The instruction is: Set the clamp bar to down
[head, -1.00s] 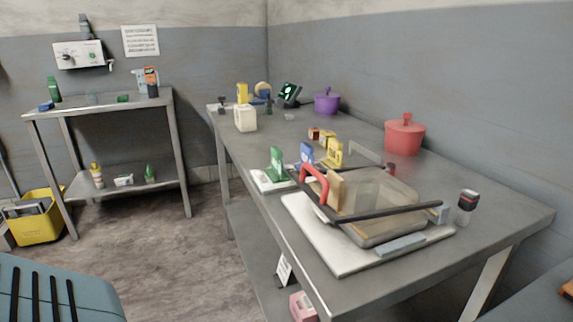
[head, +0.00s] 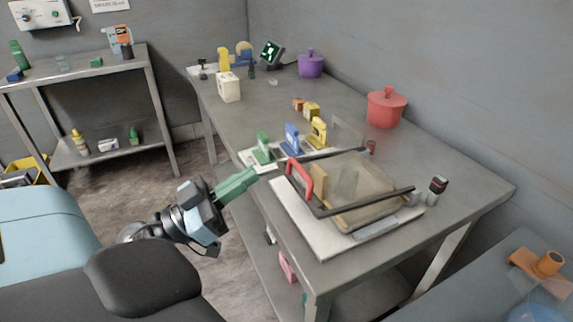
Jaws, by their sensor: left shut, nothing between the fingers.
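The clamp bar (head: 367,203) is a dark frame with a red handle (head: 300,180) on its left side. It lies across a clear-lidded tray (head: 385,178) on a white base board (head: 297,222), at the front of the steel table. The handle side appears raised above the board; the exact angle is hard to tell. My left gripper (head: 250,175) has green fingers, closed together and empty. It is off the table's left edge, left of the red handle and apart from it. My right gripper is not in view.
Green (head: 263,148), blue (head: 292,138) and yellow (head: 319,132) upright pieces stand just behind the clamp. A red pot (head: 386,106) and a purple pot (head: 311,63) stand farther back. A small dark-capped container (head: 436,191) is right of the board.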

